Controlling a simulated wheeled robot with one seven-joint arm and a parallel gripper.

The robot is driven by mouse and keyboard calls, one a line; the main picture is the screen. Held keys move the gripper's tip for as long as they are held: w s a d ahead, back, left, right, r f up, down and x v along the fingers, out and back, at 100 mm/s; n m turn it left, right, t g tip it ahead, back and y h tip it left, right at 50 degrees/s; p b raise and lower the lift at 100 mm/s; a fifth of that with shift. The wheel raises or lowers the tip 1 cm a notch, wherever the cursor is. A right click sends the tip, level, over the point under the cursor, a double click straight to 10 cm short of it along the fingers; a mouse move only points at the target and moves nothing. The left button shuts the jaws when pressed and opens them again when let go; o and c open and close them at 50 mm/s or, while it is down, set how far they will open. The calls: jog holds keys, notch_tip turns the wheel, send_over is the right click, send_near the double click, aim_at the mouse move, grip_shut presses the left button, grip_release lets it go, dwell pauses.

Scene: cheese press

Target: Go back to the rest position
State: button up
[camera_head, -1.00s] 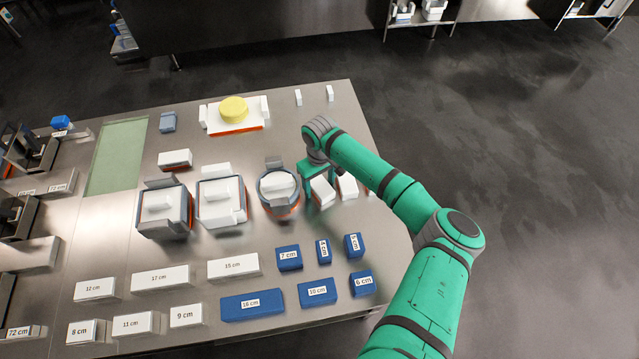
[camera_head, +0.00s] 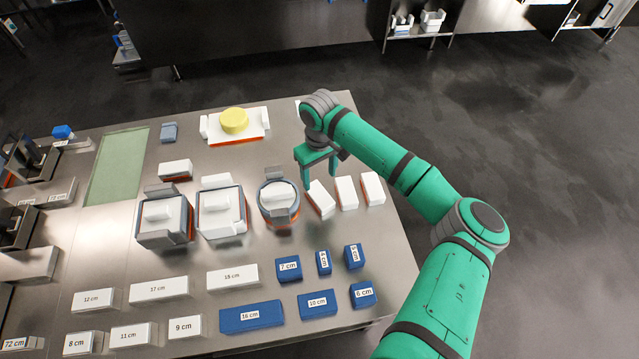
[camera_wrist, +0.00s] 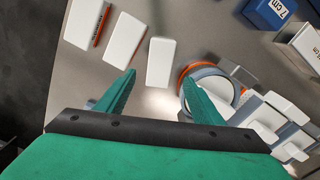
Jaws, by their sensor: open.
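My gripper (camera_head: 318,172) is green and hangs above the steel table (camera_head: 330,228), to the right of the round mould and near the left one of three white blocks. In the wrist view my gripper (camera_wrist: 163,97) has its two fingers wide apart with nothing between them. The left white block (camera_head: 320,198) stands just below and right of the fingers and also shows in the wrist view (camera_wrist: 161,62). A middle white block (camera_head: 346,192) and a right white block (camera_head: 372,188) stand beside it.
The round mould (camera_head: 266,216) and two square moulds (camera_head: 241,226) stand left of my gripper. A yellow cheese (camera_head: 234,121) sits on a white tray (camera_head: 218,134) at the back. Several labelled blue blocks (camera_head: 252,316) and white blocks line the front. Open floor lies right.

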jog(key=shift+r, duration=0.7)
